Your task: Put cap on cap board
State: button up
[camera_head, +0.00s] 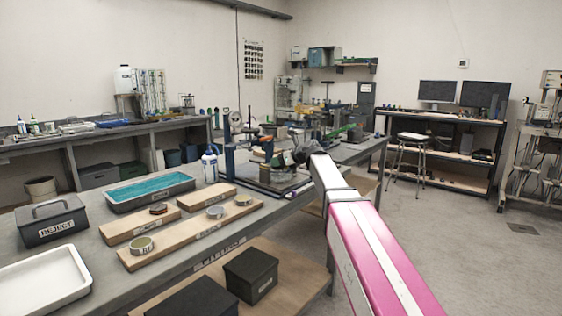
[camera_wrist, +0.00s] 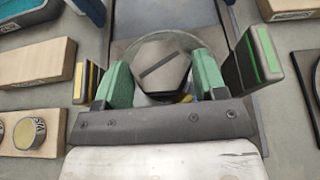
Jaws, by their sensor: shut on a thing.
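My gripper (camera_wrist: 160,78), with green finger pads, is shut on a grey, round-edged cap (camera_wrist: 160,62) with a six-sided top and a slot across it. The fingers hide its sides. In the head view, my gripper (camera_head: 284,159) is small and dark at the arm's end, over the dark plate by the blue stand; the cap cannot be made out there.
A teal-lined tray (camera_head: 150,190), a grey REJECT box (camera_head: 50,222) and a white tray (camera_head: 42,283) stand left of the boards. A blue-and-white bottle (camera_head: 210,165) and the blue stand (camera_head: 229,147) rise near my gripper. Black boxes (camera_head: 250,275) sit on the lower shelf.

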jog(key=shift+f, duration=0.1)
jog(key=o, duration=1.4)
